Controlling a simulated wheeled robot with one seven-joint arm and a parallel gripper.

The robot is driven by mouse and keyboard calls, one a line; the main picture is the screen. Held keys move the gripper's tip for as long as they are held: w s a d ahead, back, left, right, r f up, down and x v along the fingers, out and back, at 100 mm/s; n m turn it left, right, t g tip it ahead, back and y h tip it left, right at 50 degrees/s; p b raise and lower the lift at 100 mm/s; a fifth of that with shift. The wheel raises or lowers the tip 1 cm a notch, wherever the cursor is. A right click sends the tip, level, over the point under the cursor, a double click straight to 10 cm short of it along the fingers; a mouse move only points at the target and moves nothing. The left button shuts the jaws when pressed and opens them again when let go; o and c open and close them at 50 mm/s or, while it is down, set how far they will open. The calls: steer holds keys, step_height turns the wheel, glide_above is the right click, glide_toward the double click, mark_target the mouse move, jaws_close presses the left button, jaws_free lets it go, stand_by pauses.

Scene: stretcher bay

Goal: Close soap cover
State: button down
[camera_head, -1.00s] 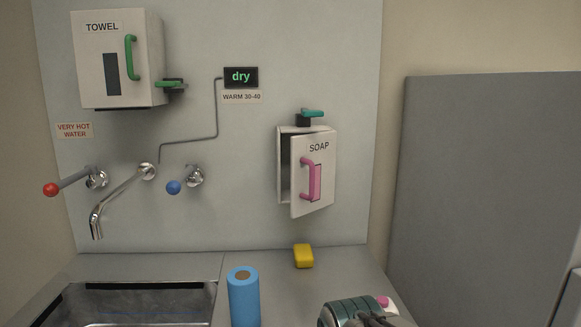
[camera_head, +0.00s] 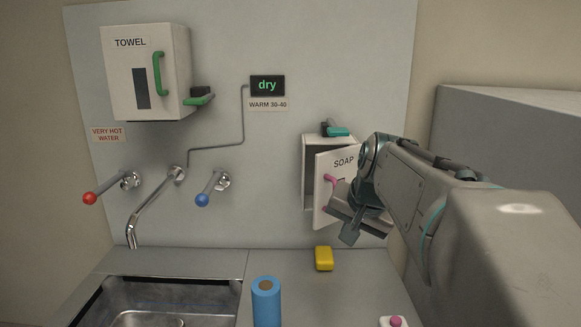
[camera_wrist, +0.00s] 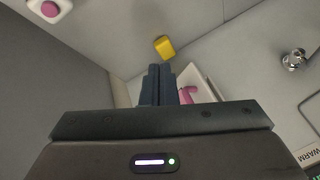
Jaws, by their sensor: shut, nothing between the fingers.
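The soap cabinet (camera_head: 309,170) is a white box on the wall panel. Its cover (camera_head: 322,163), labelled SOAP, is hinged at the right and stands part open, with the dark interior showing at its left. A pink handle (camera_head: 330,180) is on the cover, partly hidden by my gripper. A teal latch (camera_head: 336,131) sits on top of the cabinet. My gripper (camera_head: 350,236) is in front of the cover's lower right part, fingers shut and empty. In the wrist view my shut fingers (camera_wrist: 157,84) lie beside the pink handle (camera_wrist: 187,94); I cannot tell whether they touch the cover.
A yellow soap bar (camera_head: 324,258) lies on the counter below the cabinet. A blue cylinder (camera_head: 267,302) stands nearer, beside the sink (camera_head: 160,310). A white block with a pink button (camera_head: 393,321) is at the front right. A grey partition (camera_head: 500,130) stands at right.

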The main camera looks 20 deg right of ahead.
steer(key=w+d+r+m+t+p, duration=0.1)
steer(key=w+d+r+m+p, duration=0.15)
steer(key=d+r, duration=0.45)
steer(key=w+a+f+p, duration=0.2)
steer(key=w+f, duration=0.3)
steer(key=w, duration=0.4)
steer(key=shift+w+a+f+h+p, duration=0.15)
steer(key=shift+a+f+h+p, duration=0.15)
steer(key=shift+p, duration=0.05)
